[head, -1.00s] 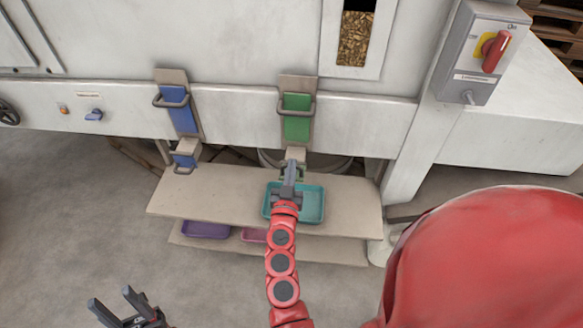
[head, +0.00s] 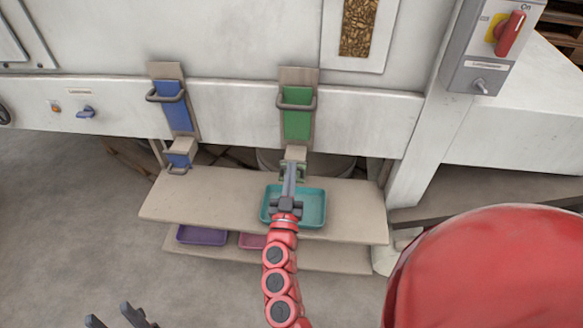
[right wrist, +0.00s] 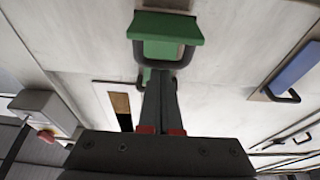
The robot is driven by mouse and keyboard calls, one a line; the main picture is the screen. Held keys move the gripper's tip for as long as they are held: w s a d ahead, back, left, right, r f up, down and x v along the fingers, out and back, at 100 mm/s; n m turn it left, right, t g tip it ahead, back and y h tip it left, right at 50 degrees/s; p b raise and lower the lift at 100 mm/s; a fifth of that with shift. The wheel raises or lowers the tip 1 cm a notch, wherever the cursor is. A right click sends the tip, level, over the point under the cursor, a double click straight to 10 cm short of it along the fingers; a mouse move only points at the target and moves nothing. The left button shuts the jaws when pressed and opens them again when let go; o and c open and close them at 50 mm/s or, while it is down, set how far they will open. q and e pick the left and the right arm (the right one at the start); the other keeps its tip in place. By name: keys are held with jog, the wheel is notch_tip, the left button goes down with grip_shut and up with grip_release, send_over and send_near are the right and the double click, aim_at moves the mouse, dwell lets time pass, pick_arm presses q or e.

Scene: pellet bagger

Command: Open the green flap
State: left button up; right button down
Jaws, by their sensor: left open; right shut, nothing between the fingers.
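The green flap (right wrist: 166,27) sits at the low end of the right-hand chute and has a dark loop handle (right wrist: 140,58). In the head view the flap (head: 288,176) is small and partly covered by my right gripper (head: 290,168). My right gripper's fingers are shut and empty, pointing at the flap. In the right wrist view its fingertips (right wrist: 161,73) are close by the loop handle; I cannot tell whether they touch it. The flap looks closed. My left gripper (head: 112,315) is open and empty at the bottom left, away from the chutes and partly cut off.
Above the flap is a green slide plate (head: 297,122) with its own handle. A blue plate (head: 178,115) and blue flap (head: 178,160) are to the left. A teal tray (head: 318,208) stands on the shelf (head: 215,205) under the green chute. A switch box (head: 480,75) is at right.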

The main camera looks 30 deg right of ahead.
jog(key=shift+r, duration=0.1)
notch_tip(320, 180, up, 5)
jog(key=p, duration=0.5)
jog(key=b+v, duration=0.2)
jog(key=v, duration=0.7)
jog(key=shift+s+a+f+b, duration=0.2)
jog(key=shift+s+f+b, duration=0.05)
jog(key=shift+b, duration=0.1)
